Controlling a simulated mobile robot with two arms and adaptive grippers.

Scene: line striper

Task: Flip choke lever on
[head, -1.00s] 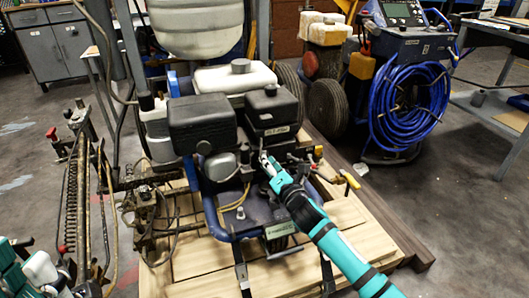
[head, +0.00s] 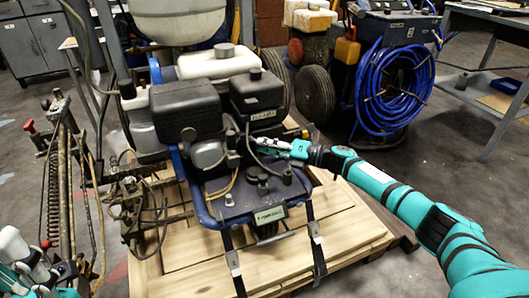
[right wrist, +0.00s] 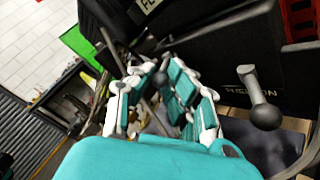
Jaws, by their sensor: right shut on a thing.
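The line striper's engine (head: 187,108) has black covers and sits on a blue frame (head: 240,202). My right gripper (head: 268,147) reaches in from the right to the engine's front right side, below the right black box (head: 256,92). In the right wrist view its fingers (right wrist: 158,92) are closed around a thin dark lever, mostly hidden between them. I cannot tell for certain that this is the choke lever. My left gripper (head: 28,262) is at the lower left, partly cut off, away from the engine.
The striper stands on a wooden pallet (head: 180,262) with straps over its front. A spring and rod assembly (head: 62,180) stands at left. A machine with a coiled blue hose (head: 392,92) stands behind at right, near a workbench (head: 490,60). The floor at right is open.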

